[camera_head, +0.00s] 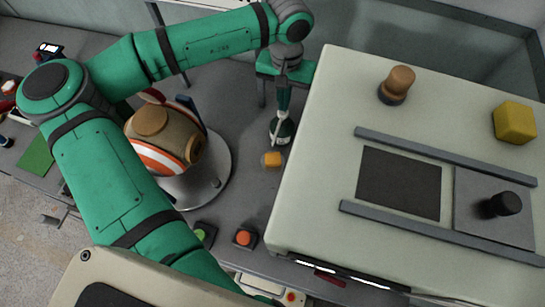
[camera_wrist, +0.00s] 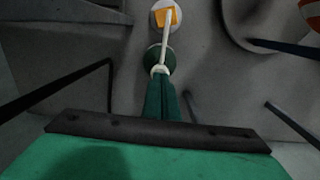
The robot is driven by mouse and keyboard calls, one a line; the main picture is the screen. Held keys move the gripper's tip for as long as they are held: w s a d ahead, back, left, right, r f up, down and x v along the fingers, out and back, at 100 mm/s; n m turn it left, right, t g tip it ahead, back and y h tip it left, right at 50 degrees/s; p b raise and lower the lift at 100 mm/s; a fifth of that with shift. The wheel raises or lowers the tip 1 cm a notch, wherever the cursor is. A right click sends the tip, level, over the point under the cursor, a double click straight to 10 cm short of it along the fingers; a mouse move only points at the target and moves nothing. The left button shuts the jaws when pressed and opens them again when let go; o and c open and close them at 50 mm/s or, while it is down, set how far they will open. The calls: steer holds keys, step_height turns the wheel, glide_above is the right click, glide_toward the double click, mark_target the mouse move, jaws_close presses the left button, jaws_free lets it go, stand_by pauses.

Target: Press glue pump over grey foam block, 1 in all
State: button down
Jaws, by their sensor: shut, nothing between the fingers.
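A dark green glue bottle (camera_head: 281,134) with a pale pump head and spout stands on the grey bench, left of the white cabinet. In the wrist view the white spout (camera_wrist: 185,45) reaches toward a small orange-topped block (camera_wrist: 167,17) on a pale round patch. That block (camera_head: 273,159) sits just in front of the bottle in the head view; no plainly grey block shows. My gripper (camera_head: 283,108) points down, shut and empty, with its fingertips (camera_wrist: 160,80) at the pump head. I cannot tell whether they touch it or how far the pump is pressed.
The white cabinet top (camera_head: 330,100) on the right carries a brown knob (camera_head: 397,84), a yellow block (camera_head: 515,122), two rails and a black-knobbed plate (camera_head: 495,212). A striped ball (camera_head: 160,158) sits on a round stand at left. Push buttons (camera_head: 244,238) are at the front.

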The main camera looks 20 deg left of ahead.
step_height(320, 180, up, 6)
steer(key=shift+f, duration=0.1)
stand_by(0.5)
stand_by(0.5)
